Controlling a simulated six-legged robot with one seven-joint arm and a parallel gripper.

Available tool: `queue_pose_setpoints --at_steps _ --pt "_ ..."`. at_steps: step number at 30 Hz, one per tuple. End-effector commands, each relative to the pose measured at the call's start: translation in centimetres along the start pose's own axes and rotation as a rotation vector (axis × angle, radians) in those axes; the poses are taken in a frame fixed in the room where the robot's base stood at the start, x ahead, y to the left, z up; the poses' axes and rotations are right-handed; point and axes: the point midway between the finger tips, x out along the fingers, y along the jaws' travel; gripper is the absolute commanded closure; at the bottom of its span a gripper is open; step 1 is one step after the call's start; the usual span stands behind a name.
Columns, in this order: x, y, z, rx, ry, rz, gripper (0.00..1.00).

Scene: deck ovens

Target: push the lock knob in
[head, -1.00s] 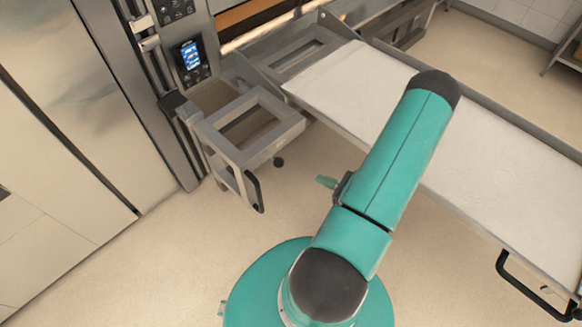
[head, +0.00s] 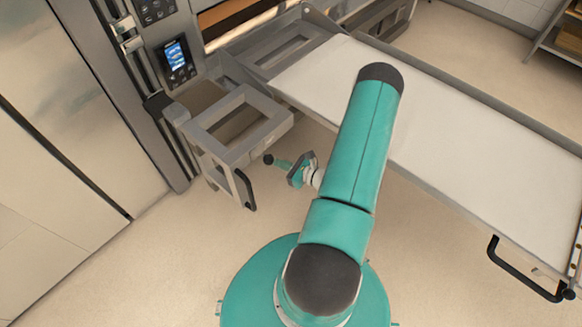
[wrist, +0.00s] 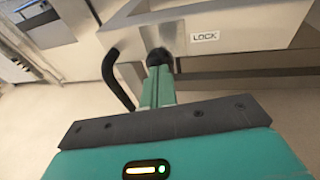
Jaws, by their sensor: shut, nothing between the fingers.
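The lock knob (wrist: 159,57) is a small round black ball on the metal frame of the lift carriage, just left of a white "LOCK" label (wrist: 204,36) in the wrist view. In the head view the knob (head: 268,159) shows just below the carriage frame (head: 237,155). My gripper (wrist: 158,72) is shut and empty. Its teal fingertips point straight at the knob and overlap its lower edge in the wrist view. In the head view my gripper (head: 275,162) is right beside the knob; I cannot tell whether they touch.
A black curved handle (wrist: 116,80) hangs left of the knob and shows in the head view (head: 244,190). A long white loader bed (head: 440,130) runs to the right of my arm. An oven control panel (head: 178,61) stands at the back left. The floor below is clear.

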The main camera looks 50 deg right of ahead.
Motion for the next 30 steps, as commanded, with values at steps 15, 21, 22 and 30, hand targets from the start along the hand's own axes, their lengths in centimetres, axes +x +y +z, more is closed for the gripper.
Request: queue_pose_setpoints --at_steps 15,21,22,30 --pt "1.6 -0.3 0.3 -0.003 -0.002 0.002 1.00" --pt "3.3 -0.6 0.6 -0.001 -0.001 0.000 1.00" --pt "3.3 -0.6 0.6 -0.001 -0.002 0.000 1.00" --pt "3.5 -0.7 0.8 -0.003 -0.004 0.000 1.00"
